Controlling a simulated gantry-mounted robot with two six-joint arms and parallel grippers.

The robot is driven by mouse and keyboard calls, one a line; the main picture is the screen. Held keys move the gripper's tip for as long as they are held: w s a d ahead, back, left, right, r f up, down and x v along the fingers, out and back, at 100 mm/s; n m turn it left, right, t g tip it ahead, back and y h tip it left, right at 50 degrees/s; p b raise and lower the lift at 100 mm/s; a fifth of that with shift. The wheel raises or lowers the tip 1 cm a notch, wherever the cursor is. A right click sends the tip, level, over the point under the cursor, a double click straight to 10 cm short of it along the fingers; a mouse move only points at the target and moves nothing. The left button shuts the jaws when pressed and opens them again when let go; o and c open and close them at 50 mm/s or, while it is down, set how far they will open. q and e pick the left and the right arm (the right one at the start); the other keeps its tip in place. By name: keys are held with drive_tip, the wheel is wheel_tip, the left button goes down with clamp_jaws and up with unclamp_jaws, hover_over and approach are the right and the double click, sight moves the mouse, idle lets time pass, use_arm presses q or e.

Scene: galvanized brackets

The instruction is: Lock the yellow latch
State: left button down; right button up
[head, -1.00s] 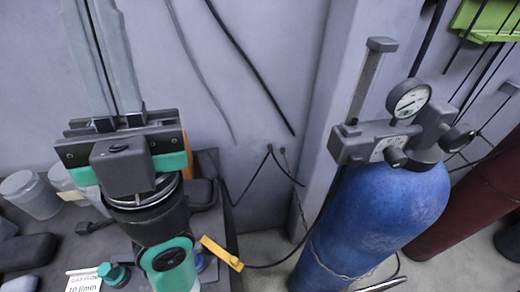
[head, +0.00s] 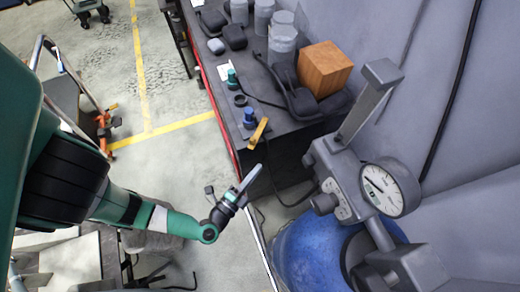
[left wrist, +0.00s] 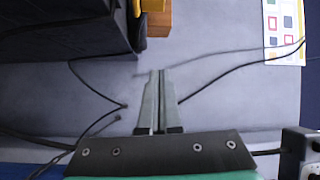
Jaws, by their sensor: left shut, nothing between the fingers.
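The yellow latch (head: 259,132) is a small flat lever at the near right edge of the dark bench, beside a blue-topped knob (head: 250,117). My left gripper (head: 256,170) is shut and empty, its pale fingers pointing up and right, a little below the latch in the head view and apart from it. In the left wrist view the two fingers (left wrist: 157,76) lie together with nothing between them. A yellow-orange piece (left wrist: 158,22) shows at the top of that view; I cannot tell whether it is the latch. My right gripper is not in view.
A blue cylinder (head: 310,245) with a gauge (head: 390,188) stands at lower right. A dark cable hangs between bench and cylinder. Open floor lies left of the bench.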

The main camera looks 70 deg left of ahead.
sight(253, 149)
use_arm(q)
drive_tip(key=s, duration=0.1)
drive_tip(key=s+m+h, duration=0.1)
drive_tip(key=s+a+m, duration=0.1)
drive_tip(key=shift+s+f+h+p, duration=0.3)
drive_tip(key=shift+s+f+p, duration=0.05)
drive_tip(key=shift+p, duration=0.05)
drive_tip(key=shift+w, duration=0.1)
drive_tip(key=w+a+b, duration=0.5)
drive_tip(key=a+b, duration=0.1)
drive_tip(key=a, duration=0.1)
drive_tip(key=shift+w+a, duration=0.25)
drive_tip(key=shift+a, duration=0.05)
idle(0.7)
